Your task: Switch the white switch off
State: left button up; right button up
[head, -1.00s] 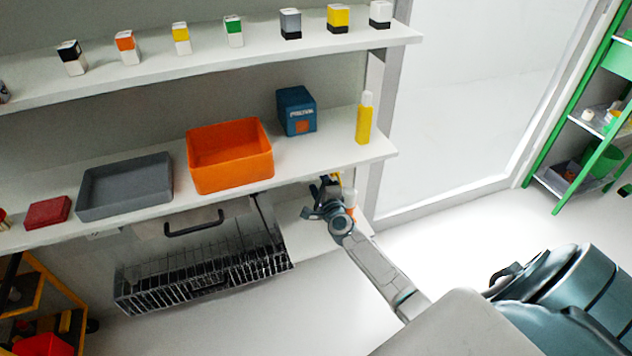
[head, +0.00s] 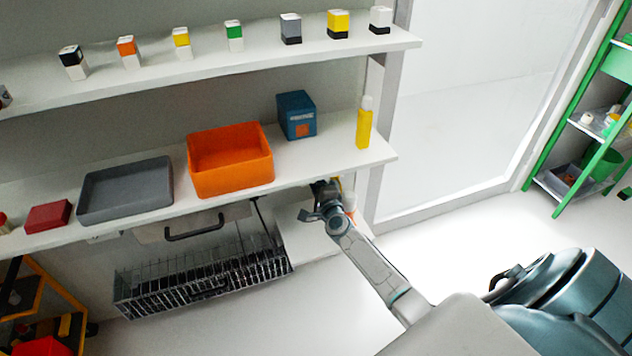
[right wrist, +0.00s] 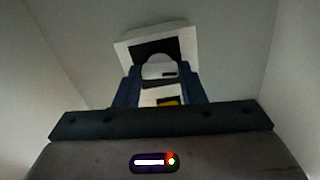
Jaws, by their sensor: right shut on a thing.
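In the right wrist view a white square plate with a black middle, the white switch (right wrist: 157,46), is in front of my right gripper (right wrist: 158,92). The gripper's blue fingers are shut on a rounded white part at the switch's black middle. A small yellow patch shows lower between the fingers. In the head view my right gripper (head: 322,188) is under the lower shelf's front edge, near its right end; the switch is hidden there. My left gripper is not in view.
The lower shelf (head: 335,158) is just above my right gripper and holds an orange bin (head: 232,178), a grey tray (head: 125,205), a blue box (head: 297,115) and a yellow bottle (head: 364,125). A wire rack (head: 205,282) hangs below.

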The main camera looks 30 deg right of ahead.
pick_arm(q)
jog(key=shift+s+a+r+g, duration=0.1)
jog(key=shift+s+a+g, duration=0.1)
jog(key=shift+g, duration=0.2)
pick_arm(e)
jog(key=shift+n, duration=0.9)
jog(key=o, duration=1)
jog(key=shift+s, duration=0.1)
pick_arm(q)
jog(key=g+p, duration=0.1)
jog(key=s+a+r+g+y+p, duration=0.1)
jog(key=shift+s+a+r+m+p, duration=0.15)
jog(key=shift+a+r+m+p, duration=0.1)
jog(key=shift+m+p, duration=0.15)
pick_arm(e)
jog(key=v, duration=1)
jog(key=shift+s, duration=0.35)
